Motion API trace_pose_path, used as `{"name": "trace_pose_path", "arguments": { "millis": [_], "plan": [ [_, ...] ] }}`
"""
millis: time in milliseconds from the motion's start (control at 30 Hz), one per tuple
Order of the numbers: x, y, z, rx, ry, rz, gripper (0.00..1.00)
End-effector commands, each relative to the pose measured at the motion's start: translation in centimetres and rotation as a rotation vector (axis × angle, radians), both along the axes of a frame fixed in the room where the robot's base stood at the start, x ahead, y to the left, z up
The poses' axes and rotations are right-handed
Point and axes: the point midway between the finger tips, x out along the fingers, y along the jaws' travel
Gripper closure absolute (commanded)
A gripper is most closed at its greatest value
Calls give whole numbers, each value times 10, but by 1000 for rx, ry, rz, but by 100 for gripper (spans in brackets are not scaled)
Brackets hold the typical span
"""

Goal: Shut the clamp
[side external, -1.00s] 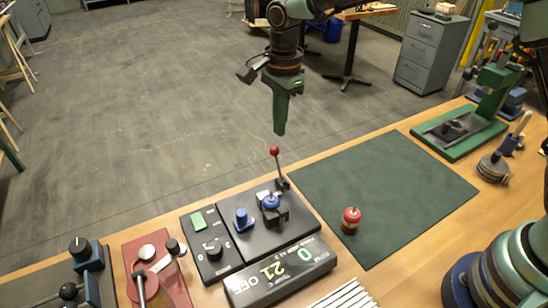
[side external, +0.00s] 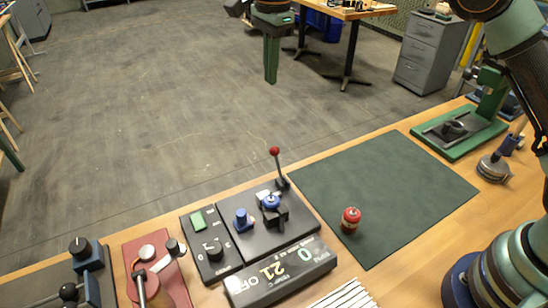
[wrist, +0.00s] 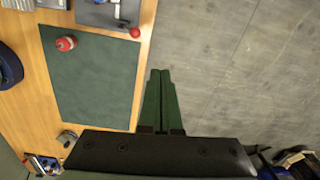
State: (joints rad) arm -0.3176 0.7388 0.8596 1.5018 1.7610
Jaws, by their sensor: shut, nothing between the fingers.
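On the bench, a black panel (side external: 272,235) carries a blue-topped fixture (side external: 272,207) and a lever with a red ball knob (side external: 274,151), which stands nearly upright at the panel's back edge. I take this lever as the clamp's handle. The knob also shows at the top of the wrist view (wrist: 135,32), with part of the panel (wrist: 100,14). My gripper (side external: 271,80) is shut and empty, pointing down, high above the knob and apart from it. In the wrist view its fingers (wrist: 160,73) lie together over the grey floor beside the bench edge.
A red cylinder (side external: 350,219) stands on the dark green mat (side external: 400,190). Left of the panel are a knob box (side external: 212,250) and a red-based device (side external: 175,285). A display (side external: 280,272) lies in front. A green press (side external: 480,120) stands at right. Air around my gripper is clear.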

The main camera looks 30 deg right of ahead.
Motion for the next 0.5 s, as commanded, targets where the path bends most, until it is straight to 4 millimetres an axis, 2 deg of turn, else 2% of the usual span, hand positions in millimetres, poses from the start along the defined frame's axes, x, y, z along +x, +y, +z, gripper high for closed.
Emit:
{"name": "trace_pose_path", "arguments": {
  "millis": [500],
  "plan": [
    [4,-1,5,0,0,0,100]
  ]
}}
